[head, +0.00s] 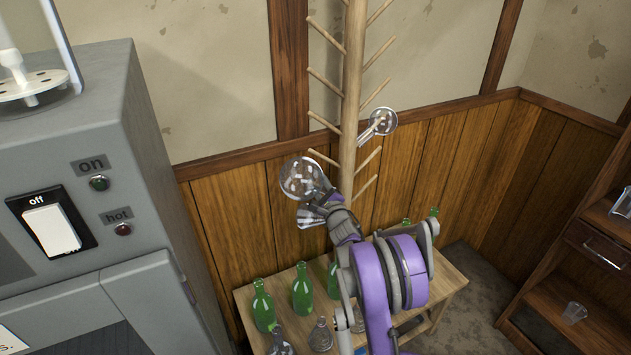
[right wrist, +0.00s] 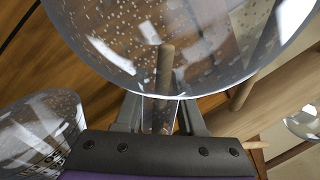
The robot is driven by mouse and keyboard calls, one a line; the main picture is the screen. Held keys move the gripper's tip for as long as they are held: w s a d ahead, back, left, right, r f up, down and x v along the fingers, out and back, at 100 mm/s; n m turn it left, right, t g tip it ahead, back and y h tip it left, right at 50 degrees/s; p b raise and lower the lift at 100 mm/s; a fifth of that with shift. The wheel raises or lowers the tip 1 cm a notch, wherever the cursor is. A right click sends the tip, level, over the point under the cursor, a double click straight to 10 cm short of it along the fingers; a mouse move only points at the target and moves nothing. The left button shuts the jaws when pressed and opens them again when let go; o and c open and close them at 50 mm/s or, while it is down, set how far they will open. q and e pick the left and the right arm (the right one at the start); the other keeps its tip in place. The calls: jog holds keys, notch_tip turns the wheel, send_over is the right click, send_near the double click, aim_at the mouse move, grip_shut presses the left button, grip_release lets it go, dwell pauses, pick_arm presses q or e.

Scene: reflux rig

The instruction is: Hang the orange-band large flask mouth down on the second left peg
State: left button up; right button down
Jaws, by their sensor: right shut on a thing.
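A large clear round flask (head: 300,178) is at the left side of the wooden peg stand (head: 352,85), bulb pointing up and left. My right gripper (right wrist: 160,115) is shut on its neck, and the bulb (right wrist: 185,40) fills the top of the right wrist view. A wooden peg (right wrist: 165,70) shows through the glass in line with the neck and appears to run up inside the bulb. No orange band can be made out. In the head view the gripper's fingers are largely hidden behind the wrist. My left gripper is not in view.
Another clear glass vessel (head: 312,215) is just below the held flask; it shows at left in the wrist view (right wrist: 40,130). A smaller flask (head: 382,121) hangs on a right peg. Green bottles (head: 263,305) and clear glassware (head: 321,335) stand on the bench below. A grey machine (head: 150,230) is at left.

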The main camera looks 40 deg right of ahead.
pick_arm(q)
jog(key=shift+f, duration=0.15)
pick_arm(e)
jog(key=shift+s+d+f, duration=0.1)
jog(key=shift+d+f, duration=0.1)
jog(key=shift+d, duration=0.05)
jog(key=shift+c, duration=2.1)
grip_release()
jog(key=shift+a, duration=0.15)
